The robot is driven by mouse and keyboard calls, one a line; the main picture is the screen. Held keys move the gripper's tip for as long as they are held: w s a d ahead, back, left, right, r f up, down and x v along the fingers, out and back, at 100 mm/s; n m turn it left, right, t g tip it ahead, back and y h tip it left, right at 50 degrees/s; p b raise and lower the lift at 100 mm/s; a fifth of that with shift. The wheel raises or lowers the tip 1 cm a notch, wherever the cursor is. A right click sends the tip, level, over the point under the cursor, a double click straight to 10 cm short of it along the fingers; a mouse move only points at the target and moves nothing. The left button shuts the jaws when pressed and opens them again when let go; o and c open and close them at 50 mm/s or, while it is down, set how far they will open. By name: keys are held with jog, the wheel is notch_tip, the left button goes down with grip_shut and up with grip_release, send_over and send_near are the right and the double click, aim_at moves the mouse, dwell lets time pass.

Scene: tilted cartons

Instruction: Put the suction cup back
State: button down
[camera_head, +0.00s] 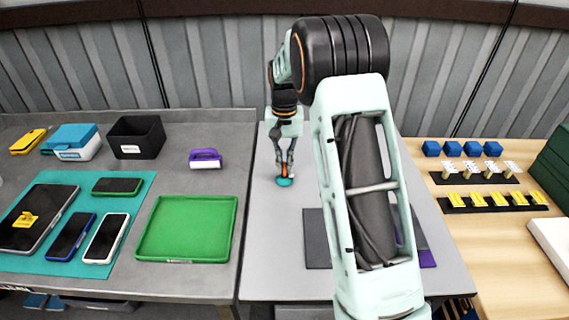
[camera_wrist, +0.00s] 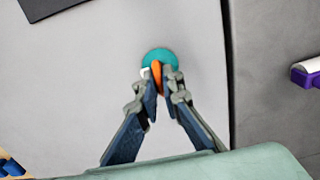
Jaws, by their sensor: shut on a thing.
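The suction cup (camera_head: 285,182) has a round teal disc and an orange handle. It is at the grey middle table, towards its left side. My gripper (camera_head: 287,166) points down and is shut on the orange handle. In the wrist view the suction cup (camera_wrist: 158,56) shows its teal disc beyond the fingertips, with the orange handle between the fingers of my gripper (camera_wrist: 160,88). I cannot tell whether the disc touches the table top or hangs just above it.
A green tray (camera_head: 188,228), a purple-handled tool (camera_head: 205,158), a black bin (camera_head: 137,137) and a teal mat with several phones (camera_head: 108,238) are on the left table. A dark mat (camera_head: 317,240) lies partly behind my arm. Blue blocks and yellow pieces stand on the wooden table (camera_head: 500,250).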

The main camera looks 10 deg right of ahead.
aim_at(285, 163)
jog(key=c, duration=2.5)
grip_release()
jog(key=shift+f, duration=0.15)
jog(key=shift+c, duration=0.2)
jog(key=o, duration=0.4)
jog(key=shift+o, duration=0.2)
notch_tip(285, 163, up, 12)
jog(key=shift+r, duration=0.25)
